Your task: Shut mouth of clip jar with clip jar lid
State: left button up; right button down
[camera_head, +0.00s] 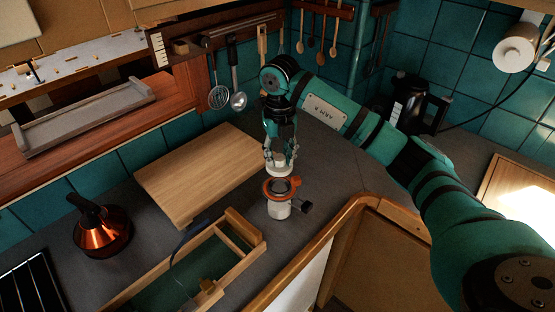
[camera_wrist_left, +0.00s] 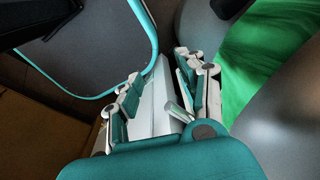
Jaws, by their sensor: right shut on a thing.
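The clip jar (camera_head: 278,210) stands upright on the grey counter in the head view. My right gripper (camera_head: 280,158) points down above the jar, shut on a small whitish piece that looks like the clip jar lid (camera_head: 277,169). The lid is just over the mouth; whether they touch I cannot tell. The fingers partly hide the lid.
A wooden board (camera_head: 198,175) lies behind and left of the jar. A wooden-framed box (camera_head: 245,228) stands at the front left. A copper kettle (camera_head: 102,230) is further left, a black kettle (camera_head: 410,103) at the back right. Utensils hang behind my right arm.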

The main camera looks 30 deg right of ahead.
jog(key=shift+d, duration=0.1)
dwell(0.4)
jog(key=b, duration=0.4)
send_over(280, 185)
jog(key=shift+f, duration=2.8)
jog(key=shift+f+b, duration=0.8)
jog(key=shift+f, duration=0.2)
jog(key=shift+f, duration=0.15)
jog(key=c, duration=0.9)
grip_release()
